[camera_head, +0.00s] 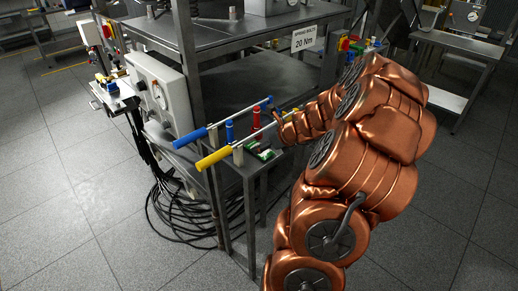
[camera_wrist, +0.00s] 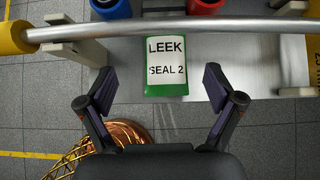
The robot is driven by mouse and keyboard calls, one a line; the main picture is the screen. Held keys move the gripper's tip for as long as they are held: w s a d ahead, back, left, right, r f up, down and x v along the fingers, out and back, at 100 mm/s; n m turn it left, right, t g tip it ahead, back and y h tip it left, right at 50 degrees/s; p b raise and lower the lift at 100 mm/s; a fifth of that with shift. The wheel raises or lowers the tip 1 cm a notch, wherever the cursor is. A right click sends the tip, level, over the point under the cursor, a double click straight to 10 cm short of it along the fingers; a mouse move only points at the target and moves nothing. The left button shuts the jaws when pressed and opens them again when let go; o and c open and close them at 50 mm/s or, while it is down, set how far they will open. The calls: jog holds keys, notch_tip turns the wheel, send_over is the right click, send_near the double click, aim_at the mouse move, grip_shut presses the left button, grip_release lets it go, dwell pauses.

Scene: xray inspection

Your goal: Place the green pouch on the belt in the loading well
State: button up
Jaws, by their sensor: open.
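A green pouch (camera_wrist: 167,91) with a white label reading "LEEK SEAL 2" lies on a grey metal surface in the wrist view. A small green and white item that looks like it shows on the narrow bench in the head view (camera_head: 265,154). My gripper (camera_wrist: 159,78) is open and empty, its two fingers spread left and right of the pouch's lower end. Whether they are level with it or above it I cannot tell. In the head view the gripper is mostly hidden by my copper arm. I cannot make out a belt or loading well.
A metal bar with a yellow grip (camera_head: 213,158) crosses just beyond the pouch. Another bar has a blue grip (camera_head: 190,138). Red (camera_head: 256,118) and blue (camera_head: 229,131) upright cylinders stand nearby. Black cables (camera_head: 180,212) lie on the floor.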

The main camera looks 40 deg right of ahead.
aim_at(254, 143)
jog(key=shift+d+p+x, duration=0.2)
jog(key=shift+p+x, duration=0.15)
jog(key=shift+x, duration=0.9)
jog(key=shift+d+p+x, duration=0.15)
jog(key=shift+p+x, duration=0.15)
jog(key=shift+x, duration=0.95)
jog(key=shift+c, duration=0.4)
jog(key=c, duration=1.3)
jog(key=shift+r, duration=0.1)
jog(key=shift+r+b, duration=0.35)
jog(key=shift+r, duration=0.95)
jog(key=shift+s+r, duration=0.25)
jog(key=shift+s, duration=0.05)
jog(key=s+b, duration=0.4)
jog(key=s, duration=1.3)
jog(key=shift+s+a, duration=0.2)
